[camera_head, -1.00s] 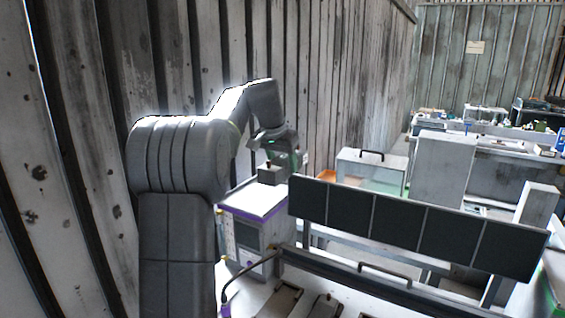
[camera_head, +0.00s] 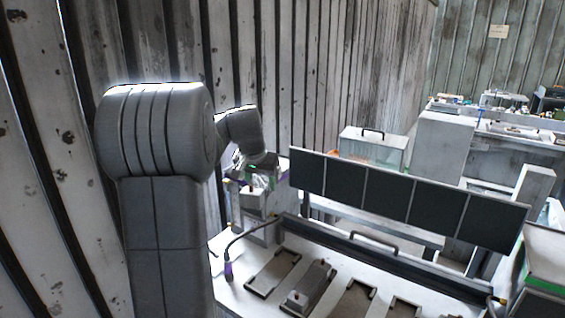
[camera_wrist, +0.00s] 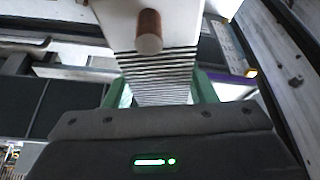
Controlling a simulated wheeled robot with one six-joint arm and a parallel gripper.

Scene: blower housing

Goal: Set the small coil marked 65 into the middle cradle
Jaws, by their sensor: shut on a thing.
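My gripper (camera_wrist: 160,92) is shut on a block with striped, layered sides, held between its green fingers. The held block (camera_wrist: 160,65) has a pale face with a copper-coloured round stub on it. I take it for the small coil; no number can be read on it. In the head view my gripper (camera_head: 257,184) is small, left of the dark panels, and the block in it is hard to make out. A row of shallow cradles lies on the bench, among them an empty left one (camera_head: 256,284). Another cradle (camera_head: 322,284) holds a grey block with a knob. The row's right end is cut off.
A row of dark panels (camera_head: 385,203) stands behind the cradles, above a dark rail with a handle (camera_head: 375,243). A bent hose (camera_head: 240,243) rises at the bench's left end. A clear case (camera_head: 372,148) stands farther back. A ribbed wall (camera_head: 300,90) is close behind my arm.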

